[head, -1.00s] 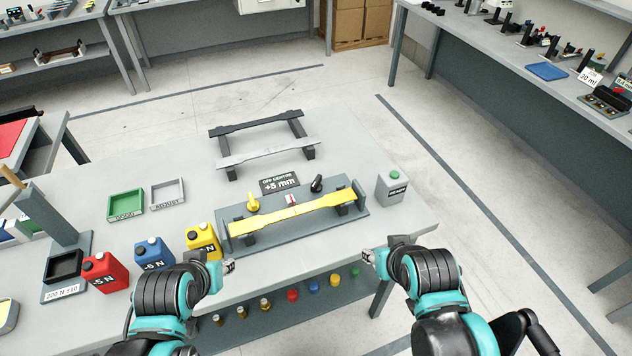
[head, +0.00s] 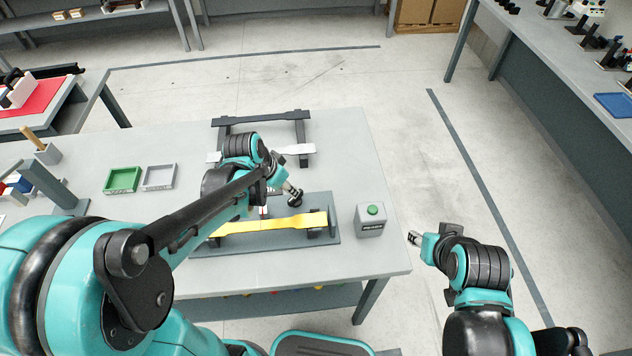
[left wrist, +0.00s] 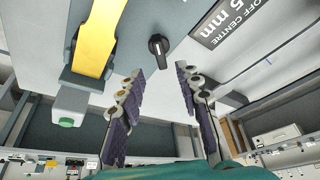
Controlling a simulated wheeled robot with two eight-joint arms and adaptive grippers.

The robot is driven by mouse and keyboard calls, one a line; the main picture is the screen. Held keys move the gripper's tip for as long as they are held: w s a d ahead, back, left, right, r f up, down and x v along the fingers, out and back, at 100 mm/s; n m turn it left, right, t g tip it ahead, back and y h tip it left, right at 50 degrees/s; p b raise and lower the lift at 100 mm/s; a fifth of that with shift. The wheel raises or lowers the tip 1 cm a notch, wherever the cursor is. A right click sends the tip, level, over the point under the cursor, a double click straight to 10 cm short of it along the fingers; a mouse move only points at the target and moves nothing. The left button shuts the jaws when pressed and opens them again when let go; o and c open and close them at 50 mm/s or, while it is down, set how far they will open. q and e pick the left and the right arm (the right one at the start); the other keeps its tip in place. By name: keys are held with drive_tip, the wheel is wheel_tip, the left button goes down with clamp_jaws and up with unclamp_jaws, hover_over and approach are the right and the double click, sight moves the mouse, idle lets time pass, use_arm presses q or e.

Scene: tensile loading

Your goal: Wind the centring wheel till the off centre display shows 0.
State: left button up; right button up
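A black knob (head: 295,201) stands on the grey fixture plate (head: 334,238), behind the yellow specimen bar (head: 275,223). My left gripper (head: 293,187) is just above and behind the knob. In the left wrist view, the open, empty fingers (left wrist: 160,68) point toward the black knob (left wrist: 158,46), which lies ahead between their line and is not gripped. The off centre display (left wrist: 228,22) is cut off there; "5 mm" is readable. My left arm hides it in the head view. My right gripper (head: 415,238) is right of the table; its finger opening is unclear.
A grey box with a green button (head: 370,220) stands right of the fixture. A dark rack (head: 260,119) holding a pale bar is behind my left arm. Green (head: 122,180) and grey (head: 158,177) trays lie left. Floor right of the table is clear.

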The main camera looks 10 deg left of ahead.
use_arm(q)
drive_tip(key=b+x, duration=0.2)
drive_tip(key=x, duration=0.5)
drive_tip(key=shift+w+f+b, duration=0.1)
drive_tip(key=shift+f+b, duration=0.2)
drive_tip(key=shift+f, duration=0.1)
drive_tip(key=shift+c, duration=0.2)
clamp_jaws()
